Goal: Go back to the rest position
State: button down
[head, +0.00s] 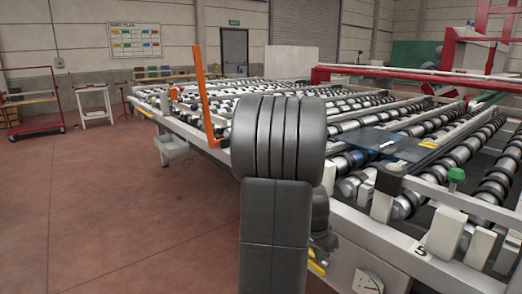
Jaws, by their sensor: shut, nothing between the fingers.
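My arm stands in the middle of the head view, its thick dark grey links in front of the roller table. My gripper does not show; the arm or the picture's edge hides it. The roller table (378,252) of the glass edger fills the right half, with rows of dark rollers on a pale frame. A bluish clear pane (378,141) seems to lie on the rollers to the right of my arm.
An orange upright post (203,92) rises at the table's left side. A green knob (456,175) stands on the near frame. A red trolley (33,113) and a white stand (95,104) are far left. The reddish floor (110,200) on the left is clear.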

aim_at(318, 267)
jog(key=shift+w+f+b, duration=0.1)
jog(key=shift+f+b, duration=0.9)
jog(key=shift+f, duration=0.65)
